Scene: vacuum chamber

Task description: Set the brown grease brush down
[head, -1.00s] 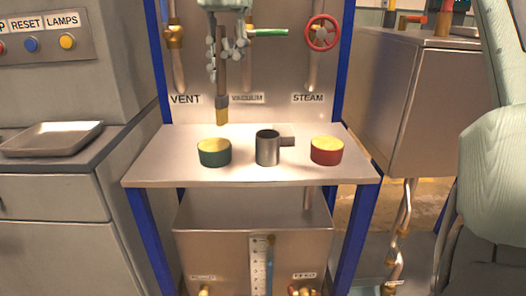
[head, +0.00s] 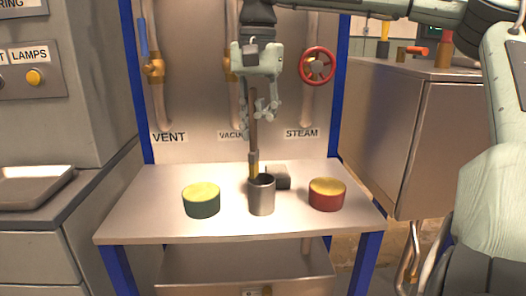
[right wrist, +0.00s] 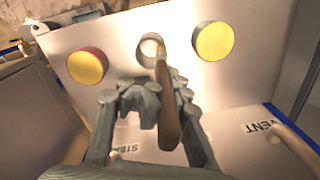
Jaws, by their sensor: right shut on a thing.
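My right gripper (head: 258,108) is shut on the brown grease brush (head: 253,130) and points down above the metal table. The brush hangs nearly upright, with its wooden handle in the fingers and its metal collar and yellowish bristles below. The bristle end is at the rim of a grey metal cup (head: 262,197); I cannot tell whether it is inside or just behind it. In the right wrist view the brush (right wrist: 166,105) reaches from the gripper (right wrist: 150,92) to the cup (right wrist: 149,47), overlapping its opening. My left gripper is not in view.
A green tin (head: 201,203) with yellow contents stands left of the cup, and a red tin (head: 327,196) stands right. A grey block (head: 280,177), perhaps the cup's handle, sits behind it. A red valve wheel (head: 317,66) and pipes are behind. The table's front is bare.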

